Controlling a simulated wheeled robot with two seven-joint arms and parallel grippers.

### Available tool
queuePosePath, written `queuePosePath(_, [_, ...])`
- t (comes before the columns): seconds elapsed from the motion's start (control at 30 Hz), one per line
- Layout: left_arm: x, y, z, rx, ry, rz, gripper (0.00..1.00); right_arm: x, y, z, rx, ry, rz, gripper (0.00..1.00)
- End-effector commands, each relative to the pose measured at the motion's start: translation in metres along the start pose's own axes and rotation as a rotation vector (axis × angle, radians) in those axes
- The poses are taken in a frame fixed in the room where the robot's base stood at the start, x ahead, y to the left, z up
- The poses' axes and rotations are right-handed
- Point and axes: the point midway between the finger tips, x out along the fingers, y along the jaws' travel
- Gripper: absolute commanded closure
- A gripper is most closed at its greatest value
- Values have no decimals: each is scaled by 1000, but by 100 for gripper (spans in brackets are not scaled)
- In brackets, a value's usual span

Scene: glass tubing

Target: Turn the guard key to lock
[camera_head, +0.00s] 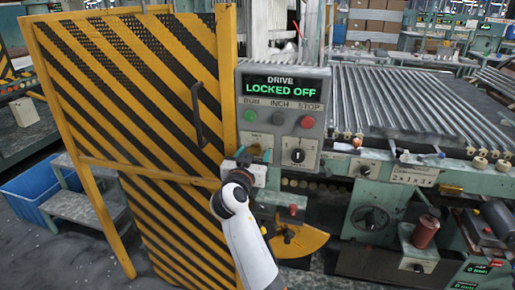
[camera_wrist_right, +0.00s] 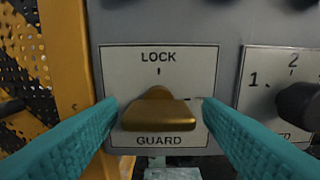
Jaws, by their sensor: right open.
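The brass guard key (camera_wrist_right: 158,112) sits on a pale plate (camera_wrist_right: 205,65) marked LOCK above and GUARD below. Its broad bar lies level across the plate, below a short mark under LOCK. My right gripper (camera_wrist_right: 160,108) is open, with one teal finger to each side of the key; I cannot tell if either touches it. In the head view my right gripper (camera_head: 250,160) is at the lower left of the grey control box (camera_head: 318,87) and largely covers the key there. My left gripper is out of view.
The box's display (camera_head: 282,86) reads DRIVE LOCKED OFF. A black selector knob (camera_wrist_right: 302,103) is close right of the key plate. A yellow post (camera_wrist_right: 70,60) and striped guard door (camera_head: 135,90) stand close left. A roller conveyor (camera_head: 400,100) lies right.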

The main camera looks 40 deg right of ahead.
Motion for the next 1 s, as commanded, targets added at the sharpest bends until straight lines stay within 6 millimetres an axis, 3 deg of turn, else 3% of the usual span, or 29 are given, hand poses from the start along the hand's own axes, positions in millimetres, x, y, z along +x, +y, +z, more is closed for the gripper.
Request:
queuePosePath(0.23, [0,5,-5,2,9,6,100,0,0,0,0,0,0,42])
queuePosePath(0.5, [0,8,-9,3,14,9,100,0,0,0,0,0,0,85])
queuePosePath(1.0, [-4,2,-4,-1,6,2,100,0,0,0,-119,0,0,85])
